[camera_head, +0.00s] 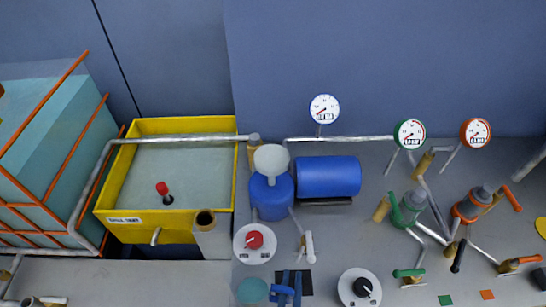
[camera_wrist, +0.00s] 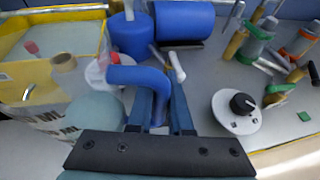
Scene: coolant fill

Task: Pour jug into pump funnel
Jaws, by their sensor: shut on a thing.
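The jug (camera_head: 252,291) shows at the bottom edge of the head view as a pale teal round top with a blue handle. In the wrist view its teal body (camera_wrist: 92,108) is at the left, with lettering on its side. My gripper (camera_wrist: 163,108) is shut on the blue handle, which passes between the fingers; it also shows in the head view (camera_head: 291,281). The jug looks about upright. The pale grey pump funnel (camera_head: 271,159) sits on the blue pump (camera_head: 271,196), farther back and apart from the jug. Its top is mostly cut off in the wrist view.
A blue motor (camera_head: 328,176) lies right of the pump. A yellow-rimmed tank (camera_head: 240,150) stands left. A red-knob dial (camera_head: 255,240), a white-handled valve (camera_head: 309,247) and a black-knob dial (camera_head: 360,288) lie near the jug. Valves and pipes crowd the right; gauges stand behind.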

